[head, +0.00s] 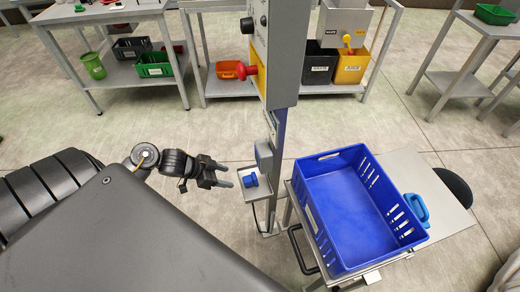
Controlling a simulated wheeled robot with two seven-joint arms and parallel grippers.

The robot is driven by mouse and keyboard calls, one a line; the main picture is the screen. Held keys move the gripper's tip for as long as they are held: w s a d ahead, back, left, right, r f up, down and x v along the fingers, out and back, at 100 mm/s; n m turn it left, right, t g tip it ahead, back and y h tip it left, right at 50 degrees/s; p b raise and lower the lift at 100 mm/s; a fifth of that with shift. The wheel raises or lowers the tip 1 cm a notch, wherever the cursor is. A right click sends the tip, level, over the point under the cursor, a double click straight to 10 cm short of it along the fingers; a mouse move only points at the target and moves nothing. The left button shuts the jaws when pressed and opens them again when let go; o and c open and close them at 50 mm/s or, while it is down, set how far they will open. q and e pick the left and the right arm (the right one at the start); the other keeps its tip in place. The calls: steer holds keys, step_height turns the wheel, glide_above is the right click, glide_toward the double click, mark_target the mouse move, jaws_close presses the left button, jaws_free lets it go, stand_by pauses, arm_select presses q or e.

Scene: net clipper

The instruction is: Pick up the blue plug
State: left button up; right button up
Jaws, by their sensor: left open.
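A small blue plug (250,180) sits on a little grey tray (258,192) fixed to the side of the grey post. My left gripper (227,176) comes in from the left and is open and empty. Its fingertips point right toward the plug, with a small gap between them and the tray in the picture. The plug looks small, so its exact shape is hard to make out. My right gripper is not in view.
A large empty blue crate (345,215) stands on a cart right of the post (279,110). A blue handled object (417,207) lies on the grey table (440,200) beside it. Tables with colored bins stand behind. The floor left of the post is clear.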

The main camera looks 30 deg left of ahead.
mark_target(246, 182)
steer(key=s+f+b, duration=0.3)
arm_select(q)
steer(key=shift+m, duration=0.5)
steer(key=b+x, duration=0.2)
steer(key=x, duration=0.8)
steer(key=shift+f, duration=0.15)
steer(key=shift+w+d+f, duration=0.1)
steer(key=shift+w+f, duration=0.15)
steer(key=shift+w, duration=0.05)
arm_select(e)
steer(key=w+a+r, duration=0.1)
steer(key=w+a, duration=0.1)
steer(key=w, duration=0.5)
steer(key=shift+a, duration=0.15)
